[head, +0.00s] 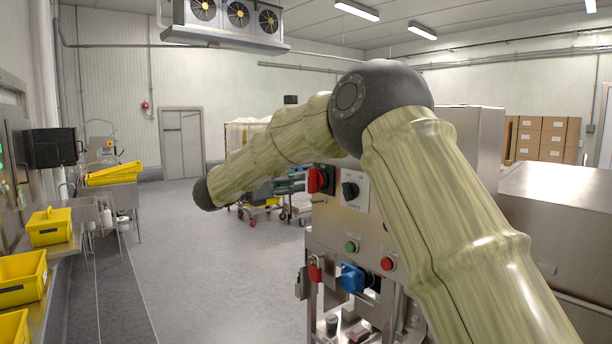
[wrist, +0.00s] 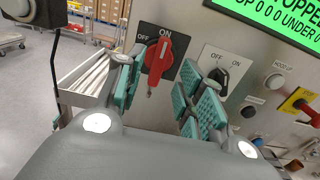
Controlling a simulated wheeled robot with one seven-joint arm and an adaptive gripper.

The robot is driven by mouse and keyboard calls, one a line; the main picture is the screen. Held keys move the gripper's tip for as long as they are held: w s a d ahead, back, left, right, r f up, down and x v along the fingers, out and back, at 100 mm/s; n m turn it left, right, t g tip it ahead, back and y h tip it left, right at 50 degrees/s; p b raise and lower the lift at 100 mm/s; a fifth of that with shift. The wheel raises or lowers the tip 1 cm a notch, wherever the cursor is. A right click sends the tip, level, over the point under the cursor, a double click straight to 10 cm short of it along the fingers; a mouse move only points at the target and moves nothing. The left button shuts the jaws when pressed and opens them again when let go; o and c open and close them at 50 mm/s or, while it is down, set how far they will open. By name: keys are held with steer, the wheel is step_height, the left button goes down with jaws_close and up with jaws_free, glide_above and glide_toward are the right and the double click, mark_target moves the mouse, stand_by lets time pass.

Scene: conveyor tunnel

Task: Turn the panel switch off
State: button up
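My gripper (wrist: 163,82) is open. Its teal-padded fingers are spread, one on each side of the red handle in the picture; I see no clear contact. A red switch (head: 320,180) also shows on the steel panel in the head view, where my gripper is not visible.
Right of the red switch in the wrist view are a black OFF/ON knob (wrist: 224,79), a green display (wrist: 275,22) and several buttons. A rack with pale rods (wrist: 88,80) stands left of the panel. In the head view, open floor (head: 220,270) lies left of the machine.

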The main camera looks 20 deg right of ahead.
mark_target(308, 179)
steer(key=shift+p+x, duration=0.8)
steer(key=shift+x, duration=1.8)
jaws_close()
